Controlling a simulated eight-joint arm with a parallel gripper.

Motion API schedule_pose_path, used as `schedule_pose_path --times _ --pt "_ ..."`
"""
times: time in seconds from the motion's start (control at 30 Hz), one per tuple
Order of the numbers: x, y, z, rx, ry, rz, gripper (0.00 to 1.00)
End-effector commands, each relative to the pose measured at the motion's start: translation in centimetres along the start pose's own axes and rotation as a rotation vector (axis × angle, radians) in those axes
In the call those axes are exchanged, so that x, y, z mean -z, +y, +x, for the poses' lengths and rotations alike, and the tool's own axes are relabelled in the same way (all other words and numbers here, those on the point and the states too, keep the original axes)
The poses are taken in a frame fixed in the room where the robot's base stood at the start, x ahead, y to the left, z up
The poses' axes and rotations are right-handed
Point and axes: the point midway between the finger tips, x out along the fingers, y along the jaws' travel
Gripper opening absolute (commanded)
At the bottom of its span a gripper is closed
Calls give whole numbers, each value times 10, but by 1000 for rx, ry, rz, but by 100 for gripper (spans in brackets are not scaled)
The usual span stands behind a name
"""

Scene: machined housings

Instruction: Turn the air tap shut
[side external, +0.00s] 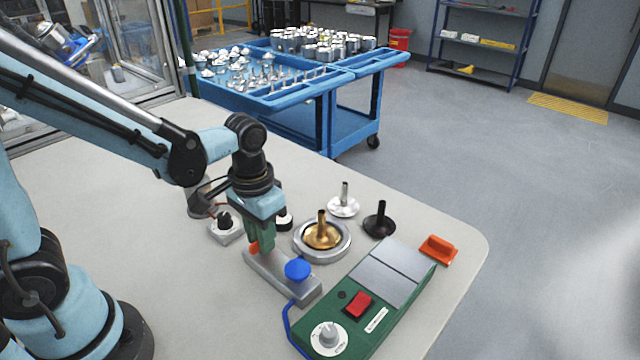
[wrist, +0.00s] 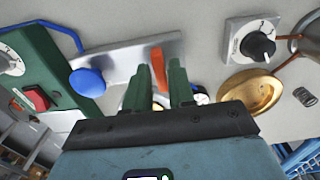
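The air tap appears to be the orange lever (side external: 254,248) on a grey metal bar (side external: 303,286), with a blue round knob (side external: 297,270) at the bar's near end. In the wrist view the lever (wrist: 158,70) stands crosswise to the long side of the bar (wrist: 118,62). My gripper (wrist: 161,66) has its green fingers apart, one on each side of the lever. It also shows in the side view (side external: 260,240), low over the bar's far end. Whether the fingers touch the lever I cannot tell; the side view hides one finger.
A green control box (side external: 372,305) with a red switch and white dial sits right of the bar. A brass part on a round base (side external: 322,238) stands close behind. A black-knobbed unit (side external: 224,229) is left of my gripper. A blue hose (side external: 289,325) runs by the bar.

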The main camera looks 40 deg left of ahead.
Motion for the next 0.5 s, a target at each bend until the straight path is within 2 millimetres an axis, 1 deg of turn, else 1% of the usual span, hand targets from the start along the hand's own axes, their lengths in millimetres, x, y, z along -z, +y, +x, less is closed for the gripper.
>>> schedule_pose_path --times 0.03,0.13,0.5 --pt "0 0 0 0 0 0 15" --pt "0 0 0 0 0 0 0" --pt "0 0 0 0 0 23 0"
